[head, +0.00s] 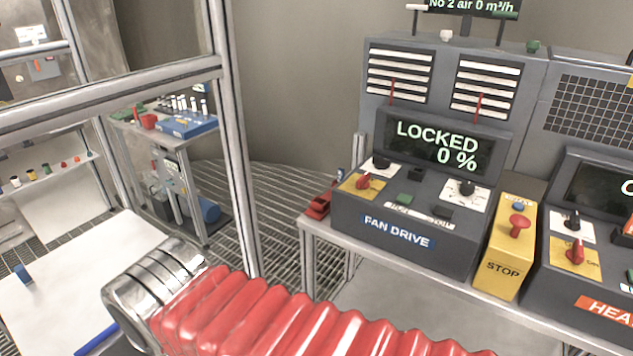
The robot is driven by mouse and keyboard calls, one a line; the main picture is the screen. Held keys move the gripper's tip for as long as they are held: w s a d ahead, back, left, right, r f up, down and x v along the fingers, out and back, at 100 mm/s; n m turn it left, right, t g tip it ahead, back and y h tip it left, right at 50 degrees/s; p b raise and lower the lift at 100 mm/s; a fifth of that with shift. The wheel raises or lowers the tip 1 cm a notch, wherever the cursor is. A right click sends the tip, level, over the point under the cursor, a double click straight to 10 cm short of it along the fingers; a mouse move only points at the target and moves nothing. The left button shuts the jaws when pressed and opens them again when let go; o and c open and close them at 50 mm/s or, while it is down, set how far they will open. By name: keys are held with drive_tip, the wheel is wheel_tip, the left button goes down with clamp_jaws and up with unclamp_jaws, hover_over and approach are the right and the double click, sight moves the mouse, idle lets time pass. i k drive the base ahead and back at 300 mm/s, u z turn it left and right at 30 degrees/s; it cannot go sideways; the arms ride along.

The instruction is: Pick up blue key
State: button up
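No thing in the head view can be told for certain as the blue key. A small blue object (22,273) stands on a white surface at the far left; its shape is too small to make out. A long blue piece (96,338) lies near the bottom edge, partly hidden by my red ribbed arm and its metal end. The fingers of my gripper do not show, so what they hold cannot be seen.
A grey FAN DRIVE console (400,232) reading LOCKED 0 % stands on a metal bench at the right. Beside it is a yellow STOP box (510,265). A steel frame post (232,150) rises left of centre. A trolley (185,180) with a blue tray (190,126) stands behind it.

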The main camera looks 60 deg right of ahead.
sight(342, 172)
drive_tip(key=u, duration=1.4)
drive_tip(key=k, duration=1.3)
drive_tip(key=z, duration=0.7)
drive_tip(key=i, duration=1)
drive_tip(key=z, duration=0.05)
